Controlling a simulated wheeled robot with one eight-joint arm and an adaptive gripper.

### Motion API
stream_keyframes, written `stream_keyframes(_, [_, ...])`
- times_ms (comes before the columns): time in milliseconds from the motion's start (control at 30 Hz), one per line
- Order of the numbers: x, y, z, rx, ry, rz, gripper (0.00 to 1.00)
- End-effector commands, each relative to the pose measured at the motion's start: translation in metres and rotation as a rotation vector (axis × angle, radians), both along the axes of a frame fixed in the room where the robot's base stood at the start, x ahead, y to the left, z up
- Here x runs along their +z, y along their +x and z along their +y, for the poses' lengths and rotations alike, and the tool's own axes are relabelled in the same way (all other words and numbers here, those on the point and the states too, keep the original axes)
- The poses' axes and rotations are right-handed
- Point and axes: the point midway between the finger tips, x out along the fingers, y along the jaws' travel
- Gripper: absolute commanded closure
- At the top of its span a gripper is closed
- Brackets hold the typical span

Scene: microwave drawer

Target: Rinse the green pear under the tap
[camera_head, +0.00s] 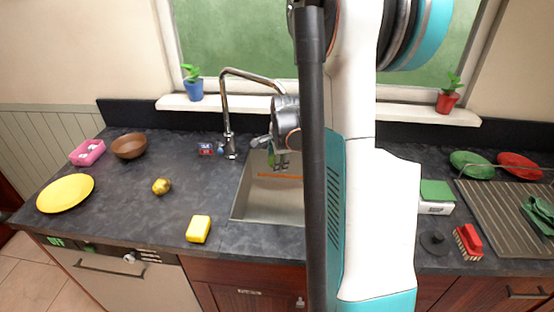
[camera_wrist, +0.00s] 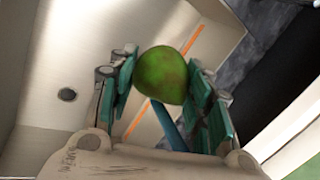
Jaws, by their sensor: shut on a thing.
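My gripper (camera_wrist: 163,90) is shut on the green pear (camera_wrist: 162,75), which sits between the teal finger pads in the wrist view. In the head view my gripper (camera_head: 278,163) is over the sink, partly hidden by my arm, and a little of the pear shows there. I cannot tell whether water is running.
A yellow sponge (camera_head: 199,229) lies left of the sink. A yellow plate (camera_head: 66,193), a brown bowl (camera_head: 129,146), a pink container (camera_head: 87,152) and a yellowish fruit (camera_head: 161,186) are further left. A drying rack (camera_head: 507,215) and a red brush (camera_head: 468,241) are at right.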

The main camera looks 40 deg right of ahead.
Motion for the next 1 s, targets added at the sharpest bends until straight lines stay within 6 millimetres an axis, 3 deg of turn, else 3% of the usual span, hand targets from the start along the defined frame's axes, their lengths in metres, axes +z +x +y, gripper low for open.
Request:
stream_keyframes(600, [0.000, -0.011, -0.004, 0.000, 0.000, 0.000, 0.82])
stream_keyframes(1000, [0.000, -0.007, -0.003, 0.001, 0.000, 0.000, 0.82])
